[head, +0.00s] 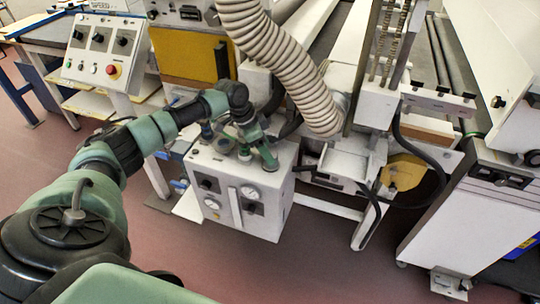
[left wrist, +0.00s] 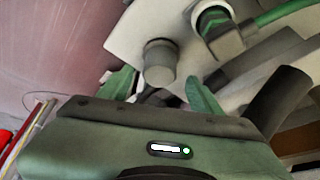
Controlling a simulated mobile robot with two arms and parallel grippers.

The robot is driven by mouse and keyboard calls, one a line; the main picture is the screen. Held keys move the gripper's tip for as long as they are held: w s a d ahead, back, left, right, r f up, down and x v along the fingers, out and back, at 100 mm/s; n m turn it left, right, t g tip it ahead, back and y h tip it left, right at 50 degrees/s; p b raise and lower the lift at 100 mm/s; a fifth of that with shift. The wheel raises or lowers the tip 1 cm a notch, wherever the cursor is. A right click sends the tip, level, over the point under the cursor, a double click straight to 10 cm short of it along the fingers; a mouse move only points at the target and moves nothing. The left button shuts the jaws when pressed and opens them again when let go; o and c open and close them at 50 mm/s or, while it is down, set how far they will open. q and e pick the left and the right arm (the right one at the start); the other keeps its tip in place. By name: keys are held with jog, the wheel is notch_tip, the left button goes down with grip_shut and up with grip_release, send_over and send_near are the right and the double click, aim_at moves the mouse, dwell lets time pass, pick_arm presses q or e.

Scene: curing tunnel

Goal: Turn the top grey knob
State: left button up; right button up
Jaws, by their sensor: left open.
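The white control box (head: 270,205) stands below my left arm, with gauges and dark knobs on its front. In the left wrist view a grey round knob (left wrist: 160,62) stands on the white top of the box. My left gripper (head: 257,157) is over the box top, pointing down. Its two green fingers are apart in the left wrist view (left wrist: 162,95), with the knob ahead between them and nothing seen gripped. Whether the fingers touch the knob cannot be told. In the head view the gripper hides part of the box top. My right gripper is not in view.
A green hose with a dark fitting (left wrist: 217,30) sits beside the knob. A ribbed beige duct (head: 280,60) comes down close to the right of my arm. A control panel with a red button (head: 113,70) stands at the left. The floor (head: 200,270) in front is clear.

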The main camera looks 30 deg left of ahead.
pick_arm(q)
jog(key=v, duration=0.3)
jog(key=shift+r, duration=0.35)
jog(key=shift+s, duration=0.1)
